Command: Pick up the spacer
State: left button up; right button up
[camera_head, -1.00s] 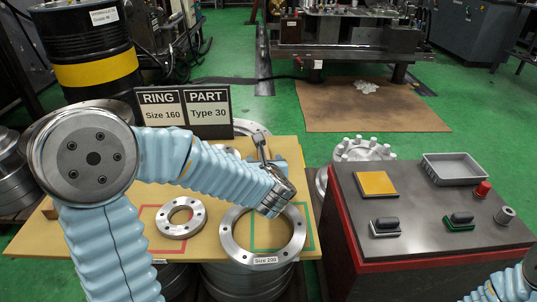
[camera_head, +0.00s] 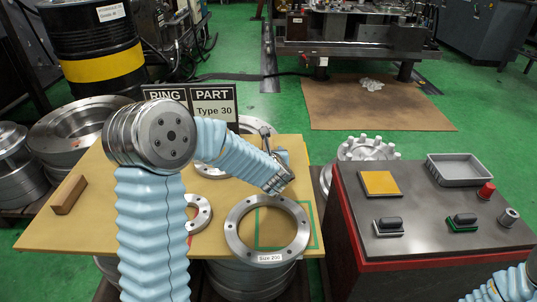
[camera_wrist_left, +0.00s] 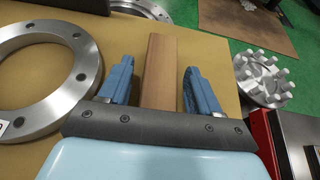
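A brown wooden bar (camera_wrist_left: 160,65), which looks like the spacer, lies on the yellow board between the blue fingers of my left gripper (camera_wrist_left: 158,80) in the left wrist view. Another brown wooden block (camera_head: 68,195) lies at the board's left edge. My right gripper is out of view.
The Size 200 ring (camera_head: 239,248) lies in front of my left gripper, with a smaller ring (camera_head: 203,215) to its left. A sign (camera_head: 214,110) stands behind. A pegged hub (camera_head: 365,150) and a dark control table (camera_head: 425,215) are at the right.

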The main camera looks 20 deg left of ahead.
pick_arm(q)
jog(key=c, duration=0.9)
jog(key=shift+r, duration=0.1)
